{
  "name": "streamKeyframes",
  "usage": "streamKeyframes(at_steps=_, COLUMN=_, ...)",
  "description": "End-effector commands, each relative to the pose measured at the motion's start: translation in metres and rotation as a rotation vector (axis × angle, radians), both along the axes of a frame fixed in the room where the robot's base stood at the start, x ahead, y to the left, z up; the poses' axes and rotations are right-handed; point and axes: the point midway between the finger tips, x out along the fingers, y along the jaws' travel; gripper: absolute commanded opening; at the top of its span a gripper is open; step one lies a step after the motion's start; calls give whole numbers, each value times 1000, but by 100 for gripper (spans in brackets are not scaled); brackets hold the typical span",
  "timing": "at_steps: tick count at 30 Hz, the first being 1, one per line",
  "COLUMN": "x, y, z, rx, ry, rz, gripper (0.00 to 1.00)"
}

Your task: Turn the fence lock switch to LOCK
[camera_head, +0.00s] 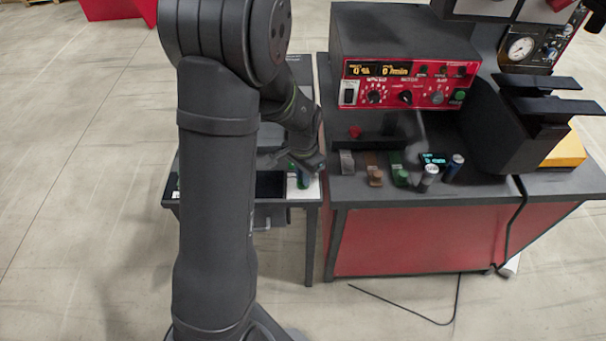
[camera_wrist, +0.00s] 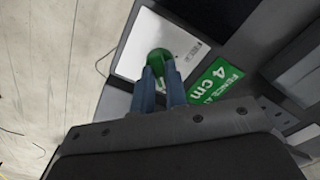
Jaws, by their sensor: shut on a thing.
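A green knob (camera_wrist: 160,58) sits on a white plate (camera_wrist: 135,60) with a small printed label, too small to read. It appears to be the fence lock switch, but its LOCK marking and exact angle cannot be made out. My gripper (camera_wrist: 163,82) is shut on the green knob, its two blue-grey fingers on either side. In the head view my gripper (camera_head: 300,170) reaches down to the small side table, where the knob (camera_head: 303,180) shows as a green spot partly hidden by the gripper.
A control box (camera_head: 405,85) with dials stands on the red bench. Several small parts and two cans (camera_head: 428,178) (camera_head: 453,168) stand near the bench's front edge.

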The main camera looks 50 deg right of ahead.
Motion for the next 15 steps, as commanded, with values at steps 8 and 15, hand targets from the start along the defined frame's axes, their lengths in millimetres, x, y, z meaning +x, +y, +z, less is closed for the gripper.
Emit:
streamKeyframes(at_steps=8, x=0, y=0, z=1, rx=-1, ry=-1, rz=-1, gripper=28)
streamKeyframes(at_steps=15, x=0, y=0, z=0, rx=-1, ry=-1, rz=0, gripper=35)
